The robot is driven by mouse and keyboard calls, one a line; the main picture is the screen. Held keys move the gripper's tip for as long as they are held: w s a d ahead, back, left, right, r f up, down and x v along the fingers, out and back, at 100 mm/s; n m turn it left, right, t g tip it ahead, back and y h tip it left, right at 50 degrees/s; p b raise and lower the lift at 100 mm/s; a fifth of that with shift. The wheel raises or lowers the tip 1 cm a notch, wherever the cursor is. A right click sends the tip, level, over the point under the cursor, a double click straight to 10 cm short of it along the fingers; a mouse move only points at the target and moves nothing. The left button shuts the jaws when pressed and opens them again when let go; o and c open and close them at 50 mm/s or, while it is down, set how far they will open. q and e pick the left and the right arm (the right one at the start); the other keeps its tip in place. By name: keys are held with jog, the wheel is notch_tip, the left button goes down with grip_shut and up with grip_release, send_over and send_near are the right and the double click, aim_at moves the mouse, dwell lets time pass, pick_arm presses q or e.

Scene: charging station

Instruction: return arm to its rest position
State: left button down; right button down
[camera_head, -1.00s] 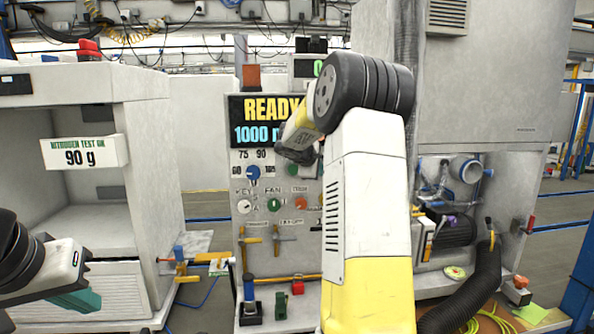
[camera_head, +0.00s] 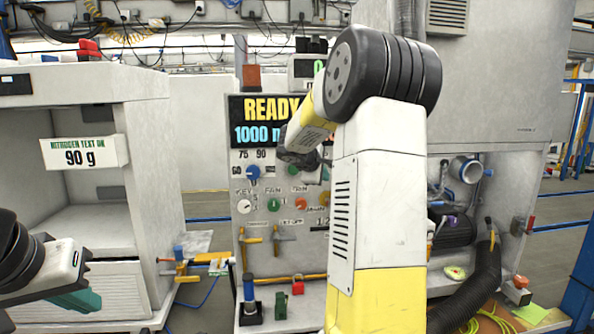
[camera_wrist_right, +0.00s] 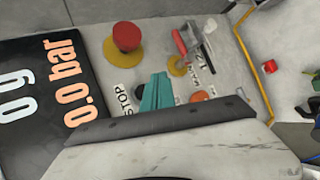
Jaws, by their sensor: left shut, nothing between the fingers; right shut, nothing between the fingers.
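My right arm rises through the middle of the head view, in front of the control panel. Its wrist bends left toward the panel, and its gripper is mostly hidden there. In the right wrist view my right gripper (camera_wrist_right: 156,92) shows teal fingers shut and empty, over the panel face near the STOP label. Whether they touch the panel is unclear. My left gripper (camera_head: 88,299) is at the lower left of the head view, teal fingers shut and empty, in front of the white cabinet.
The control panel (camera_head: 243,222) has knobs, valves and a READY display (camera_head: 270,120). The right wrist view shows a red mushroom button (camera_wrist_right: 127,37) and a red-handled lever (camera_wrist_right: 180,42) close by. The open cabinet (camera_head: 155,150) stands left; a black hose (camera_head: 475,285) lies right.

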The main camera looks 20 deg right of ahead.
dwell(0.3)
jog(key=s+a+f+m+y, duration=0.1)
jog(key=s+a+m+y, duration=0.3)
jog(key=s+a, duration=0.9)
jog(key=s+a+f+m+g+y, duration=0.1)
jog(key=s+a+m+y, duration=0.4)
jog(key=s+a, duration=0.8)
jog(key=s+f+y, duration=0.1)
jog(key=s, duration=0.6)
jog(key=shift+s+a+y, duration=0.25)
jog(key=shift+s+y, duration=0.05)
jog(key=shift+s, duration=0.05)
jog(key=shift+d, duration=0.1)
